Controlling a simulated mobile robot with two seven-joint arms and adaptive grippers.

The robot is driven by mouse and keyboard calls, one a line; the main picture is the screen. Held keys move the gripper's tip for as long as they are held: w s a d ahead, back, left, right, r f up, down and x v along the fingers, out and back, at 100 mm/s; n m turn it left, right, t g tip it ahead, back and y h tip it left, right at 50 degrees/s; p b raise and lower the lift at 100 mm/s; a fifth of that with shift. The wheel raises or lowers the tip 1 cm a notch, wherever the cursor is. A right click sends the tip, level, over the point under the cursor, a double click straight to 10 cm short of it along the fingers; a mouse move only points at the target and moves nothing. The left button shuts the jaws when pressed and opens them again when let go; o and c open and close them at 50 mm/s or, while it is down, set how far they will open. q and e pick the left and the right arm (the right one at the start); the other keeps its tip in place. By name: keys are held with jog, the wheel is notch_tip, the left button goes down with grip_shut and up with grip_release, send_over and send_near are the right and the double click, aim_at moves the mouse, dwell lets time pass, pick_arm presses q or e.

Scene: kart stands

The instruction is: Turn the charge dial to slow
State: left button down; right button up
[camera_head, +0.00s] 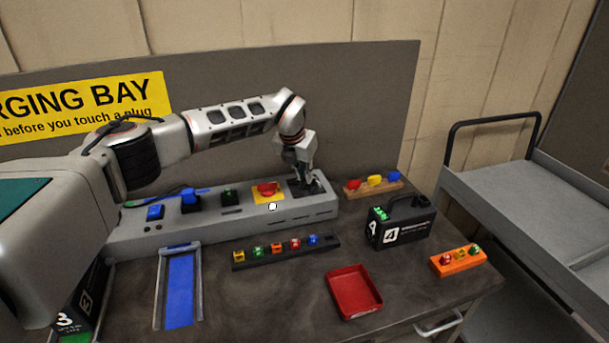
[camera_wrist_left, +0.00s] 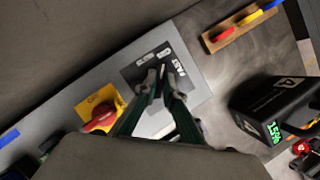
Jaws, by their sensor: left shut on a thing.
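The charge dial's dark square panel (camera_head: 323,187) is at the right end of the grey charging unit (camera_head: 225,229). In the left wrist view the panel (camera_wrist_left: 137,71) has pale printed labels along its far edge, one reading like "FAST". My left gripper (camera_head: 304,179) points down onto the panel. Its green-sided fingers (camera_wrist_left: 163,88) are shut on the dial's knob. My right gripper is in neither view.
A red switch (camera_head: 267,188) on a yellow plate sits just left of the panel. A wooden rack (camera_head: 373,188) with coloured pieces and a black battery case (camera_head: 402,228) stand to the right. A red tray (camera_head: 353,291) and a dark fuse strip (camera_head: 286,251) lie in front.

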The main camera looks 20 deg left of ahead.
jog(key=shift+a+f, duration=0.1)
pick_arm(q)
jog(key=shift+n+y+b, duration=0.3)
jog(key=shift+n+b, duration=0.05)
jog(key=shift+n, duration=0.45)
jog(key=shift+d+n+y+b, duration=0.1)
jog(key=shift+n+y+b, duration=0.2)
jog(key=shift+n, duration=0.5)
jog(key=n+y, duration=0.1)
jog(key=n, duration=0.1)
jog(key=n+b, duration=0.1)
jog(key=n, duration=0.1)
jog(key=shift+w+d+n+y, duration=0.1)
jog(key=shift+n+y, duration=0.3)
jog(key=shift+n+g, duration=0.3)
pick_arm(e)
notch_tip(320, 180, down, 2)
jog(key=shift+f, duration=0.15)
pick_arm(q)
jog(key=shift+r, duration=0.1)
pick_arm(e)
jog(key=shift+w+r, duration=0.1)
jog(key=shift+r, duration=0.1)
pick_arm(q)
jog(key=c, duration=2.1)
grip_release()
jog(key=shift+c, duration=0.2)
